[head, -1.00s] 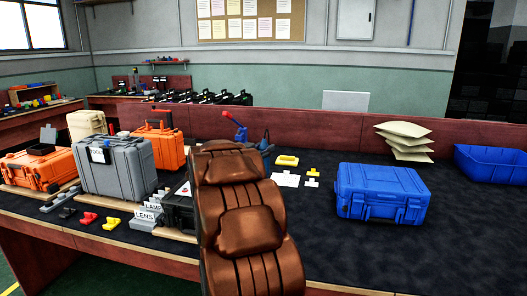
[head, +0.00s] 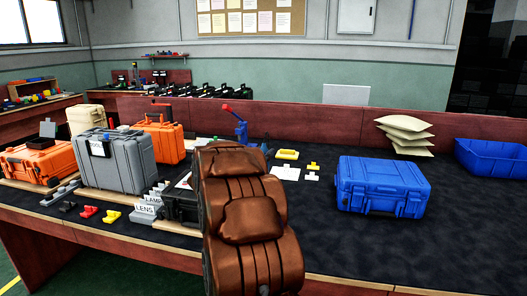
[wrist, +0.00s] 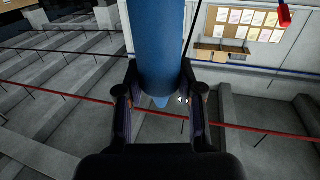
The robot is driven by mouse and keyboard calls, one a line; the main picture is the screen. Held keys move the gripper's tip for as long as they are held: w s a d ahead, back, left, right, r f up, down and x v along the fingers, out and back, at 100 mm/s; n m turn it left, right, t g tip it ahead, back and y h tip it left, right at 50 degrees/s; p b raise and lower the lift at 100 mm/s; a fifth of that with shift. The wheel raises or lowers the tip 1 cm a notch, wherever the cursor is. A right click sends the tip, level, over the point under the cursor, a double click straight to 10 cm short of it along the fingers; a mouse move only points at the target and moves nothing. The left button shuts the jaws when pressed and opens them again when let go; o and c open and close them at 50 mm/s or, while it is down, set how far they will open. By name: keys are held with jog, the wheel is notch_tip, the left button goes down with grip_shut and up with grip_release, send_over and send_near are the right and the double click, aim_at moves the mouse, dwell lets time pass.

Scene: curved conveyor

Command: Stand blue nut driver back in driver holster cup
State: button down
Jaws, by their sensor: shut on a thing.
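The blue nut driver (wrist: 157,40) shows in the wrist view as a thick blue cylinder running up out of the top edge. Its narrower lower end shows between the fingers. My gripper (wrist: 158,78) is shut on it, one dark finger on each side. In the head view, my brown arm stands in front of the bench and hides the gripper and the driver. I cannot make out the driver holster cup in either view; it may be hidden behind my arm.
On the dark bench, a grey case (head: 118,162) and an orange case (head: 160,140) stand left of my arm. A blue case (head: 382,187) lies to the right, near a blue bin (head: 495,157) and stacked pouches (head: 404,136). The right front bench top is clear.

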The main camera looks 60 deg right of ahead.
jog(key=shift+f+b, duration=1.45)
jog(key=shift+f, duration=2.65)
grip_release()
jog(key=shift+f, duration=0.1)
jog(key=s+a, duration=0.1)
jog(key=a, duration=1.1)
